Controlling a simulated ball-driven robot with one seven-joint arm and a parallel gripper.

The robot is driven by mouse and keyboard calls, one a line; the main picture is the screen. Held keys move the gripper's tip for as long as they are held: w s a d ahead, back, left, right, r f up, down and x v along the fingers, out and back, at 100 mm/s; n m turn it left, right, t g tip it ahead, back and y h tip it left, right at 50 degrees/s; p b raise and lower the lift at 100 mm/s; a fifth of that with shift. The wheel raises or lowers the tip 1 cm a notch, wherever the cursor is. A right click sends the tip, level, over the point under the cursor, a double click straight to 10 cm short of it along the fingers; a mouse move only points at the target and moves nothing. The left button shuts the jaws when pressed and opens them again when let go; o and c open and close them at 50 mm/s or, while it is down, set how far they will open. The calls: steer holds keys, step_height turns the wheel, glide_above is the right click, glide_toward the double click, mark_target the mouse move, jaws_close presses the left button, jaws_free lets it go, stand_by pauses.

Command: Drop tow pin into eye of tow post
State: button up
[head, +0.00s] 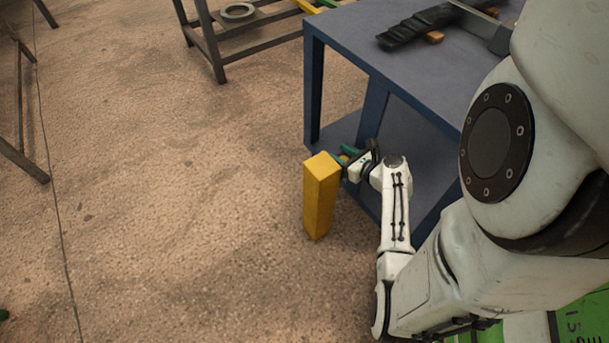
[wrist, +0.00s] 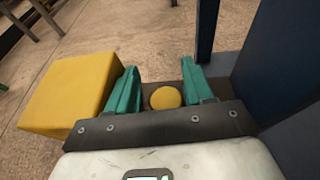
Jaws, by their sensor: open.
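The yellow square tow post (head: 320,198) stands upright on the floor, left of the blue table. My gripper (head: 348,154) is at the right side of its top. In the wrist view the post (wrist: 68,96) is left of my gripper (wrist: 160,75). The two teal fingers are open and spread apart. Between them shows a round yellow top (wrist: 165,98), which looks like the head of the tow pin, with a gap to each finger. A dark brown surface shows around it. The eye is not clearly visible, and I cannot tell how deep the pin sits.
The blue table (head: 415,62) with a lower shelf is close to the right of my gripper. A dark tool (head: 418,24) lies on its top. A metal rack with a grey ring (head: 237,11) stands at the back.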

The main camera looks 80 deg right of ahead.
steer(key=b, duration=0.3)
steer(key=shift+f, duration=0.3)
steer(key=shift+f+b, duration=0.5)
steer(key=shift+b, duration=0.35)
step_height(320, 180, up, 2)
steer(key=shift+r+p, duration=0.25)
steer(key=shift+p, duration=0.65)
steer(key=shift+d+f+b, duration=0.1)
steer(key=shift+f+b, duration=0.1)
steer(key=shift+b, duration=0.75)
steer(key=shift+b, duration=0.8)
